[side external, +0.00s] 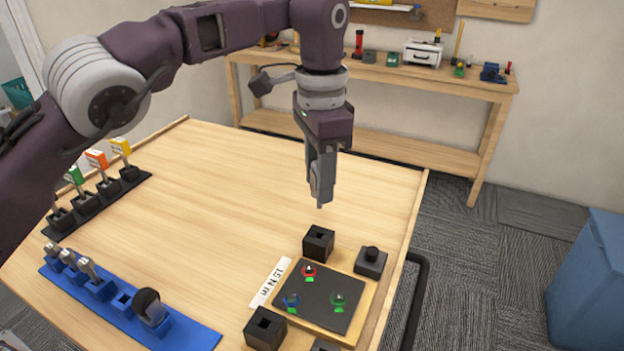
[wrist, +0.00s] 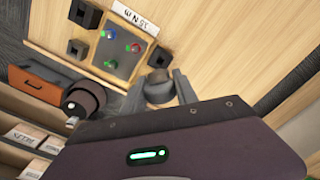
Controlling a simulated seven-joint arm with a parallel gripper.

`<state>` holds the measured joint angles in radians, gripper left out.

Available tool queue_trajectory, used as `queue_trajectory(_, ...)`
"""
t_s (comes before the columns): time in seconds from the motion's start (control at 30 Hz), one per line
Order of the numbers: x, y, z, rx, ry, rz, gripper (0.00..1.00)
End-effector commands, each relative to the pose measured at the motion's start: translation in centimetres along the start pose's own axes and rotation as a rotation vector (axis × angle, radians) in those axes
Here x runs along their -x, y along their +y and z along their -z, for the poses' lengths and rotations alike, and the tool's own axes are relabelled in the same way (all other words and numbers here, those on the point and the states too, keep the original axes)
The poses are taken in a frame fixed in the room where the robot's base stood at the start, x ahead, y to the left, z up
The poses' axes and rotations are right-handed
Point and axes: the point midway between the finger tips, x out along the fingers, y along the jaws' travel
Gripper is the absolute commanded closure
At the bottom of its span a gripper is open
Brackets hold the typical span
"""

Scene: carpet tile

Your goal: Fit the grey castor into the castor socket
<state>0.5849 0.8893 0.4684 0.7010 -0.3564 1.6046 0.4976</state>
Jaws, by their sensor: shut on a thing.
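My gripper (side external: 321,192) is above the table, behind and above the board. In the wrist view its fingers (wrist: 162,92) are shut on the grey castor (wrist: 158,85), a rounded grey piece. In the side view the fingers mostly hide it. A black block with a square hole (side external: 318,242) stands on the table below my gripper, apart from it. Other dark blocks stand around the board: one at front left (side external: 264,328), one with a round knob at right (side external: 370,262), and one cut off at the bottom edge (side external: 325,346). I cannot tell which is the castor socket.
The wood-edged dark board (side external: 340,325) carries red, blue and green rings, with a white label (side external: 269,283) beside it. A blue strip (side external: 190,333) holds several grey pieces and a black wheel (side external: 149,304). Tagged holders (side external: 88,203) stand at left. The table's middle is clear.

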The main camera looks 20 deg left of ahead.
Motion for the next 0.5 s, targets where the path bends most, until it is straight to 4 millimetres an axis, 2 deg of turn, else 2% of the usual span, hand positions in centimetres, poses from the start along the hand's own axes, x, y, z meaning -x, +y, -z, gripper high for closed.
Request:
queue_trajectory(0.17,-0.3,0.0,0.0,-0.004,0.003,0.01,1.0)
queue_trajectory(0.5,-4.2,0.0,0.0,-0.004,0.003,0.01,1.0)
